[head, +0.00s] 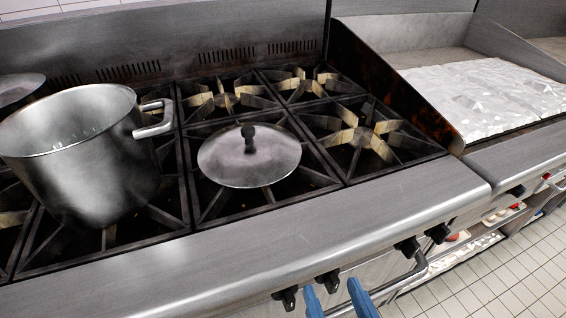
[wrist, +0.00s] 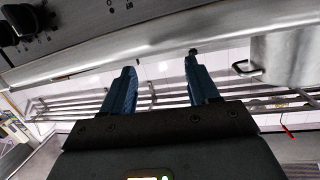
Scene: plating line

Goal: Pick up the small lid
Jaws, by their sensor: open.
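A round metal lid (head: 247,160) with a dark knob lies on a burner grate in the middle of the stove in the head view. Another lid (head: 20,88) shows in part at the left edge, behind the pot; I cannot tell its full size. My gripper (head: 336,296) shows at the bottom of the head view as two blue fingertips, in front of the stove and below its front ledge. In the wrist view my gripper (wrist: 160,82) is open, its blue fingers apart with nothing between them. No lid shows in the wrist view.
A large steel pot (head: 80,160) stands left of the middle lid, its handle pointing right. The stove's steel front ledge (head: 250,245) and knobs (head: 328,281) lie between my gripper and the burners. A dark side panel (head: 395,75) rises at right. The right grates (head: 362,140) are bare.

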